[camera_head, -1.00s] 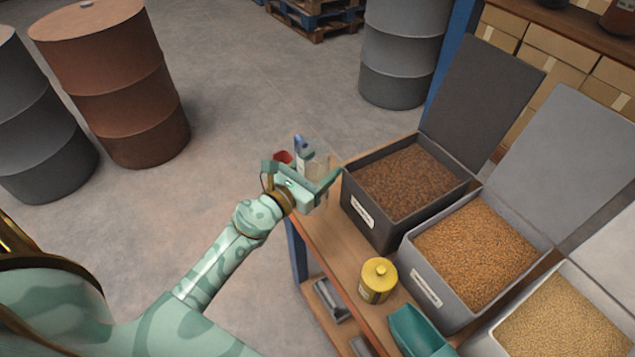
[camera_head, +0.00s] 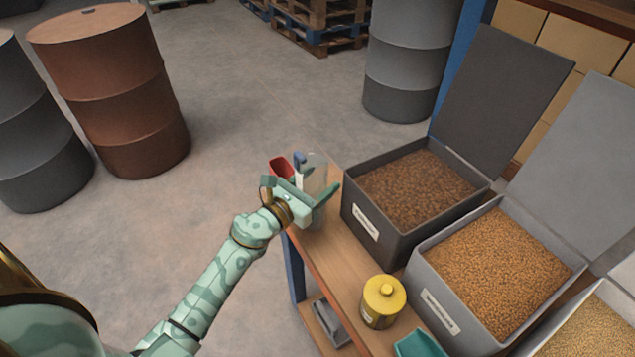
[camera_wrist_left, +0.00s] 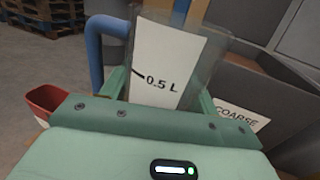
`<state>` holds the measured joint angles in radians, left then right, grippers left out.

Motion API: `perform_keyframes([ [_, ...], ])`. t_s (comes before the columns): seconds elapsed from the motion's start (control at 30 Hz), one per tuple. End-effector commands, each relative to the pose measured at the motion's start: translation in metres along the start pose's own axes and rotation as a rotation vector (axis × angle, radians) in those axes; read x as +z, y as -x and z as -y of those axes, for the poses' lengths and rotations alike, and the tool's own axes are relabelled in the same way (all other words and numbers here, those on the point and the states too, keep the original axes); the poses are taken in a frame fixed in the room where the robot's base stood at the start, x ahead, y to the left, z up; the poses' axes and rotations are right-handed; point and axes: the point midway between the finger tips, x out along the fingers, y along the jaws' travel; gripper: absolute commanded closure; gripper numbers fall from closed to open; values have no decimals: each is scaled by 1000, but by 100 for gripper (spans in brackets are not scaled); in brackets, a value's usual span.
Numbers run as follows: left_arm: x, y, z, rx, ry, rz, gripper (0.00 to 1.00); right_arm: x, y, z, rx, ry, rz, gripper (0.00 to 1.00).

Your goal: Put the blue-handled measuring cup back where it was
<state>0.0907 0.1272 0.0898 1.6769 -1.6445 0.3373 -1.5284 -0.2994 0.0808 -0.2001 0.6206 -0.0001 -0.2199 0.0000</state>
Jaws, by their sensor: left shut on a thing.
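The blue-handled measuring cup (camera_wrist_left: 205,62) is a clear cup with a white label reading "0.5 L". Its blue handle (camera_wrist_left: 97,48) is on the left in the wrist view. In the head view the cup (camera_head: 318,172) stands upright at the far left end of the wooden shelf. My left gripper (camera_head: 309,189) is shut on the cup, with one finger on each side. The gripper hides the cup's lower part, so I cannot tell whether its base touches the shelf. My right gripper is not in view.
A red container (camera_head: 280,167) is close to the left of the cup. A bin of brown grain (camera_head: 373,218) labelled "COARSE" stands to the right, with another grain bin (camera_head: 440,310) nearer. A yellow canister (camera_head: 384,302) stands nearer on the shelf (camera_head: 335,262); wood between it and the cup is bare.

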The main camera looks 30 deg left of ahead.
Motion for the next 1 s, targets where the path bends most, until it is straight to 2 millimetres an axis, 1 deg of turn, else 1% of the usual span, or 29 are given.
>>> perform_keyframes([
  [0.07,-5,0,0,-1,0,-2,64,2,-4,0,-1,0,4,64],
  [0.1,-4,0,0,-1,0,-1,29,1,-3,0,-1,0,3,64],
  [0.13,-3,0,0,-1,0,-1,20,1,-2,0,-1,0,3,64],
  [0.17,-3,0,0,-1,0,-1,18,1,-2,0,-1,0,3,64],
  [0.4,-2,0,0,0,0,0,18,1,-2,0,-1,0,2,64],
  [0.5,4,0,0,0,0,1,18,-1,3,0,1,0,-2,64],
  [0.53,2,3,0,1,0,-1,18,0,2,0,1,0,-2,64],
  [0.67,-1,29,0,0,-1,-4,18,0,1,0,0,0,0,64],
  [0.8,-1,63,0,0,-1,-5,18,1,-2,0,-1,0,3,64],
  [0.9,-2,86,0,0,0,-6,18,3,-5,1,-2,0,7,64],
  [1.0,-2,103,0,0,1,-5,18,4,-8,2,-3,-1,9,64],
])
